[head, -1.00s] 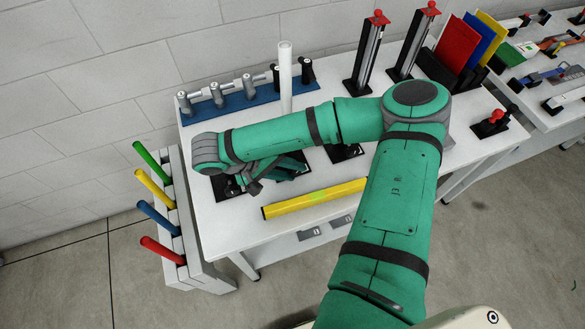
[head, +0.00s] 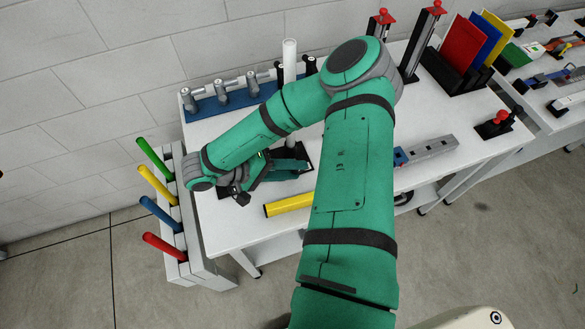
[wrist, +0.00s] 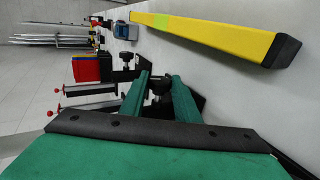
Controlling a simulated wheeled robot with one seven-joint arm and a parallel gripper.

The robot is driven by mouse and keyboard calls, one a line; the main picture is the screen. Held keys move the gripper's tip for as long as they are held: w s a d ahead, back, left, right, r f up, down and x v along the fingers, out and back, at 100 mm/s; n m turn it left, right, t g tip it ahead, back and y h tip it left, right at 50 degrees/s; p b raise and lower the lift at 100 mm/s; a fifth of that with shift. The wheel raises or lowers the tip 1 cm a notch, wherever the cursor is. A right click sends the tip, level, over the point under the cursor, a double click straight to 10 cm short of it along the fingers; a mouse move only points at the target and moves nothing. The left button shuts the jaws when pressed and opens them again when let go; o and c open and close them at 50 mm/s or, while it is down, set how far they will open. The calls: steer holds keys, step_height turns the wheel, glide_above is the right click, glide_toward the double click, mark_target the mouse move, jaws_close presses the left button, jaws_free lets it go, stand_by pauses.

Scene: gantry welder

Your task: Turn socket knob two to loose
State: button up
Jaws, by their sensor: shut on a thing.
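My gripper (head: 292,166) reaches in low from the left over the white table. In the wrist view my gripper (wrist: 160,80) has its two green fingers around a black socket knob (wrist: 160,87) and is shut on it. The knob's black base (head: 304,153) shows partly behind the fingers in the head view. Another black knob (wrist: 127,58) stands farther along the row in the wrist view, apart from the fingers. My arm and fingers hide much of the row in the head view, so the knob's turn angle and any labels cannot be read.
A yellow bar (head: 287,205) lies along the front of the white table (head: 222,225). A blue rack (head: 205,107) with grey fittings and a white upright tube (head: 290,62) stand behind. A rack with coloured handles (head: 160,212) is at the left. A grey bar (head: 430,150) lies right of my arm.

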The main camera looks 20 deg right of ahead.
steer(key=o, duration=1.1)
steer(key=shift+c, duration=0.2)
steer(key=v, duration=1)
steer(key=shift+a+r, duration=0.2)
steer(key=shift+a, duration=0.15)
steer(key=shift+w, duration=0.1)
